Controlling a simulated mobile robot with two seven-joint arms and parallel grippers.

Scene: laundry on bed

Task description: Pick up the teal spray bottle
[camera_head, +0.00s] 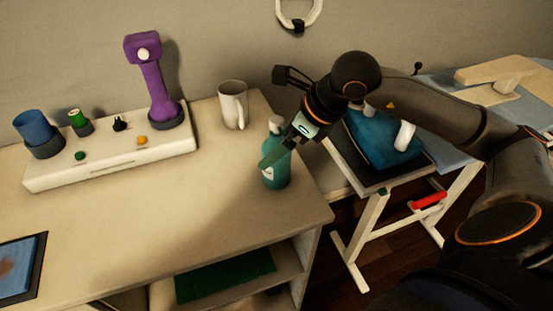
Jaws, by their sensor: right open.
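The teal spray bottle (276,172) stands upright near the right edge of the beige desk, with a pale top. My right gripper (280,148) reaches in from the right at the bottle's upper part. It is open, and a slanting finger crosses in front of the bottle. The other finger is hard to make out, and I cannot tell whether either one touches the bottle. My left gripper is not in view.
A pale mug (233,105) stands behind the bottle. A white base (110,160) holds a purple device (154,80) and a blue cup (37,131). A framed panel (20,268) lies front left. The desk's middle is clear. An ironing board (535,85) is at right.

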